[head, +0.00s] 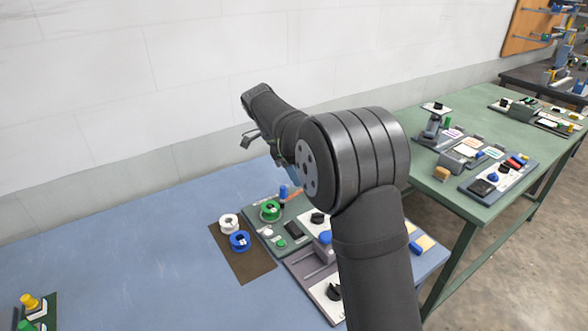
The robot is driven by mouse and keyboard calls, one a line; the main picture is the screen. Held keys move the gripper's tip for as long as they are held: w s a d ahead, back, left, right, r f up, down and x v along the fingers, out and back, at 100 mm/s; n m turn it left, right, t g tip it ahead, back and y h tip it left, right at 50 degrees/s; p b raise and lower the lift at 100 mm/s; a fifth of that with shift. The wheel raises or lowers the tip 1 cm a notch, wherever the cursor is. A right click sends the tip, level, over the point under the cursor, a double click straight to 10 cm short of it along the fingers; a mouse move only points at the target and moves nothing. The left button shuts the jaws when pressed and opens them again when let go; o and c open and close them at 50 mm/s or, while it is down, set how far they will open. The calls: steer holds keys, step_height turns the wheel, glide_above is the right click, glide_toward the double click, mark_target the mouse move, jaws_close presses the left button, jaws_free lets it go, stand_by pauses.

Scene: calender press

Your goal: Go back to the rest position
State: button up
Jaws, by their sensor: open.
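My arm rises from the bottom of the head view, bends at a large dark joint and reaches up and left over the blue table. My gripper (262,146) shows only partly below the forearm, small and dark against the wall. It is open and stands above and behind the press boards, clear of the table. I see nothing held in it, though part of it is hidden by my arm. The press board (303,268) on the blue table is partly covered by my arm.
A brown mat (226,257) holds a white spool (229,223) and a blue spool (240,241). A green spool (270,211) sits on the green board (262,228). A green table (425,195) with more boards stands right.

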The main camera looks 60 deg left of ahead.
steer(key=shift+f, duration=0.1)
stand_by(0.5)
steer(key=x, duration=1.7)
steer(key=shift+w, duration=0.15)
steer(key=shift+d+f, duration=0.1)
steer(key=shift+f, duration=0.15)
steer(key=shift+r+n+t+y, duration=0.25)
steer(key=shift+n+t+y, duration=0.05)
steer(key=shift+n, duration=0.7)
steer(key=n+y, duration=0.1)
steer(key=n, duration=0.2)
steer(key=n+y, duration=0.1)
steer(key=n, duration=0.2)
steer(key=shift+d+n+y, duration=0.2)
steer(key=shift+n+y, duration=0.2)
steer(key=n+y, duration=0.1)
steer(key=n, duration=0.3)
steer(key=shift+d+g, duration=0.1)
steer(key=shift+g, duration=0.3)
steer(key=shift+n+g+y, duration=0.4)
steer(key=shift+n+y, duration=0.2)
steer(key=shift+n, duration=1.2)
steer(key=shift+w+n, duration=0.1)
steer(key=shift+n, duration=0.2)
